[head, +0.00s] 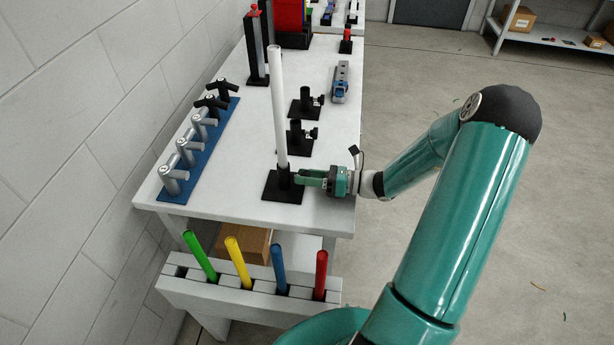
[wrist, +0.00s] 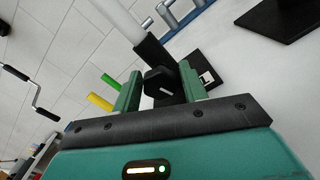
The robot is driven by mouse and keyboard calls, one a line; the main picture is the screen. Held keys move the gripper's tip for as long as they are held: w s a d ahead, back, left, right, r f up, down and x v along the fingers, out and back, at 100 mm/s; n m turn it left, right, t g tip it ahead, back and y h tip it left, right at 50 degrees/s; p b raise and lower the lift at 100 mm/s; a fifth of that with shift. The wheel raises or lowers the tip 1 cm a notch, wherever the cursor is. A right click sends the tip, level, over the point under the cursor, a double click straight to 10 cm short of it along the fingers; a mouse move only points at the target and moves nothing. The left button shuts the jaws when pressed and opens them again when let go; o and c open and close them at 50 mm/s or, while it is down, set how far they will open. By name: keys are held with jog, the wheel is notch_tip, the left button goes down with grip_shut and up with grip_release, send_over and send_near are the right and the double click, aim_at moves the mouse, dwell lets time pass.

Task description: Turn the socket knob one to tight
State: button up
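A white pole (head: 278,110) stands upright in the nearest black socket (head: 283,186) on the table. The wrist view shows the socket's black knob (wrist: 158,82), with a small white mark on its face. My gripper (head: 300,178) reaches in from the right, low beside the socket. In the wrist view my gripper (wrist: 160,74) has one green finger on each side of the knob, with narrow gaps showing. The knob is hidden by the gripper in the head view. A label that would number the socket is not readable.
Two more black sockets (head: 299,137) stand empty behind on the white table (head: 225,205). A blue rack (head: 200,150) with grey and black handles lies at left. Green, yellow, blue and red rods (head: 321,275) stand in a front holder.

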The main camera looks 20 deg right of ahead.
jog(key=shift+o, duration=0.8)
jog(key=v, duration=1.3)
jog(key=shift+s+d, duration=0.25)
jog(key=shift+d, duration=0.1)
jog(key=shift+w+a+f+n, duration=0.15)
jog(key=shift+a+n, duration=0.25)
jog(key=shift+n, duration=0.7)
jog(key=n, duration=0.3)
jog(key=shift+w+a+n, duration=0.35)
jog(key=shift+a+n, duration=0.05)
jog(key=x, duration=1.3)
jog(key=shift+w+a, duration=0.15)
jog(key=shift+a, duration=0.1)
